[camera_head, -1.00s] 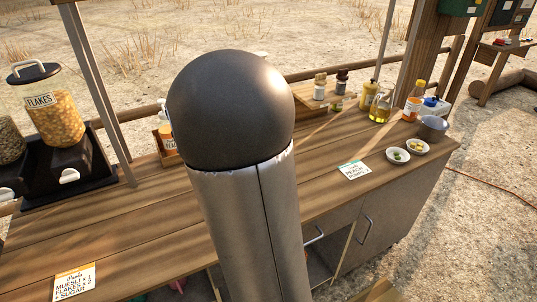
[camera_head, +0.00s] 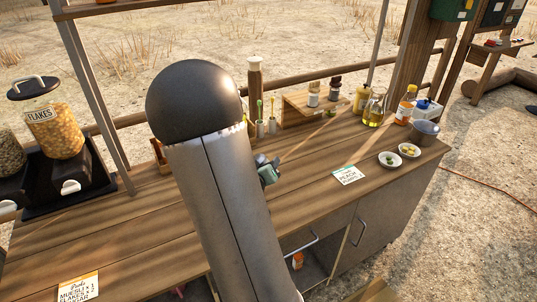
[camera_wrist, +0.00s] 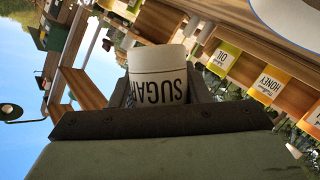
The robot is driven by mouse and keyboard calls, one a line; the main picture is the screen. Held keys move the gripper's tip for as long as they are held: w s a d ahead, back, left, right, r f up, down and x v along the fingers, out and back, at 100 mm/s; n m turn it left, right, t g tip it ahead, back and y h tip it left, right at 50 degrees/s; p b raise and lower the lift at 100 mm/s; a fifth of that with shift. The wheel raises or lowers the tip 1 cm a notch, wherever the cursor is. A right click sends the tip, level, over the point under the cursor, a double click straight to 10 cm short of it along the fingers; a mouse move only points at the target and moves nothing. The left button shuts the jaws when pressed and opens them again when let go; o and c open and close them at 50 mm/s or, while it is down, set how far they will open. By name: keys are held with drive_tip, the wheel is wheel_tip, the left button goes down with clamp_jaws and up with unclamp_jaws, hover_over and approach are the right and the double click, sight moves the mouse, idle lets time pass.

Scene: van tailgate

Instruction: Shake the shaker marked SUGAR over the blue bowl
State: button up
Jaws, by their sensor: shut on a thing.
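The white shaker marked SUGAR (camera_wrist: 157,62) is between the dark fingers of my gripper (camera_wrist: 160,98) in the wrist view, and the gripper is shut on it. Its lettering appears upside down in that view, and the surroundings are strongly tilted. In the head view my arm hides the shaker and the fingers; a small grey-green part of my wrist shows just right of the arm. I cannot make out the blue bowl in the head view. A large pale round thing with a bluish-grey rim (camera_wrist: 292,22) is cut off at the wrist view's top right; I cannot tell whether it is the bowl.
A FLAKES jar (camera_head: 54,125) stands at the left and a card (camera_head: 78,287) lies at the front left. Bottles, two small white dishes (camera_head: 390,159) and a grey pot (camera_head: 425,132) stand at the right. The counter's (camera_head: 300,185) middle right is mostly clear.

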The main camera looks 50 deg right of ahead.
drive_tip(key=f+n, duration=0.1)
drive_tip(key=n+h, duration=0.1)
drive_tip(key=n, duration=0.1)
drive_tip(key=shift+w+a+f, duration=0.15)
drive_tip(key=shift+w+f, duration=0.05)
drive_tip(key=shift+f, duration=0.15)
drive_tip(key=shift+w+a+f+n+h, duration=0.1)
drive_tip(key=shift+w+a+n+h, duration=0.05)
drive_tip(key=shift+n+h, duration=0.3)
drive_tip(key=shift+w+a+f+n+h, duration=0.1)
drive_tip(key=shift+n+h, duration=0.15)
drive_tip(key=shift+n, duration=0.3)
drive_tip(key=n+t+h, duration=0.1)
drive_tip(key=n, duration=0.2)
drive_tip(key=w+a+n+t+h, duration=0.1)
drive_tip(key=n, duration=0.3)
drive_tip(key=w+n+h+p, duration=0.1)
drive_tip(key=n, duration=0.3)
drive_tip(key=shift+a+r+t, duration=0.3)
drive_tip(key=shift+r+t, duration=0.1)
